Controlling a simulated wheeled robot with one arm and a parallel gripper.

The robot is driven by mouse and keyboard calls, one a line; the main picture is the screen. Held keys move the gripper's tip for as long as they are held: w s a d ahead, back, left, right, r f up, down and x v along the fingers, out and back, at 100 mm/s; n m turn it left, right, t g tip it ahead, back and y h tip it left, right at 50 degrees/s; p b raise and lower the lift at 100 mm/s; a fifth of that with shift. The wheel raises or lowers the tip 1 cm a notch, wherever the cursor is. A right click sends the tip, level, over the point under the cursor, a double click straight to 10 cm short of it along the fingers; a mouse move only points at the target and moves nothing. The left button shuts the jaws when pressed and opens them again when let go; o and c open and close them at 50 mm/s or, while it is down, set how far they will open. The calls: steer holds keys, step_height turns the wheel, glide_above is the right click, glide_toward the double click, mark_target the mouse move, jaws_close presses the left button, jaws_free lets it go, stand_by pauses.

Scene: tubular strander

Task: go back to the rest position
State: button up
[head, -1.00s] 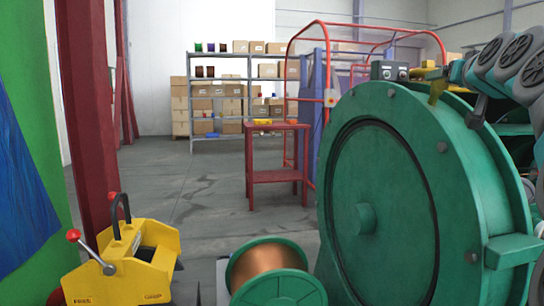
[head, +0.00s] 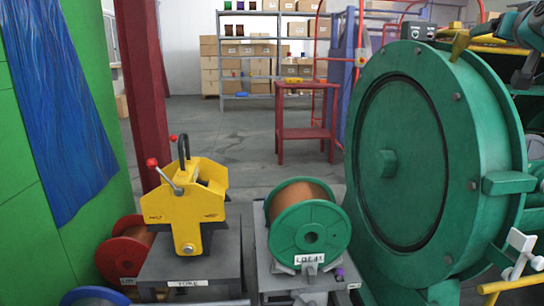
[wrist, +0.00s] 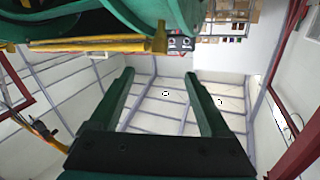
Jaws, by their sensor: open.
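My gripper (wrist: 160,76) shows in the wrist view with its two dark green fingers wide apart and nothing between them. Behind the fingers are the pale ceiling and its beams. In the head view part of my arm shows at the upper right edge, above the big green drum housing (head: 395,170); I cannot make out the fingers there. A yellow bar (wrist: 95,45) with a blunt end crosses the upper wrist view, beyond the fingertips.
A yellow lifting yoke (head: 185,205) sits on a grey stand. Beside it are a copper spool with green flanges (head: 310,235) and a red spool (head: 125,250). A red table (head: 305,132) and shelves (head: 250,65) stand behind. Grey floor between is clear.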

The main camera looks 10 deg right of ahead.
steer(key=w+a+f+n+g+y, duration=0.2)
steer(key=w+a+f+y, duration=0.15)
steer(key=a+f, duration=0.8)
steer(key=w+a+f+n+g+y, duration=0.2)
steer(key=w+a+f+g+y, duration=0.15)
steer(key=a+f, duration=0.8)
steer(key=s+a+f+n+g+y, duration=0.15)
steer(key=s+a+f, duration=0.25)
steer(key=a+f, duration=0.4)
steer(key=s+a+f+n+g+y, duration=0.1)
steer(key=s+a+f+g, duration=0.25)
steer(key=s+f, duration=0.4)
steer(key=s+a+f+n+g, duration=0.1)
steer(key=s+a+f+g, duration=0.2)
steer(key=s+a+f, duration=0.35)
steer(key=s+f+g, duration=0.4)
steer(key=s+f, duration=0.6)
steer(key=s, duration=0.5)
steer(key=shift+s+f+h, duration=0.15)
steer(key=shift+h, duration=0.3)
steer(key=shift+d, duration=0.2)
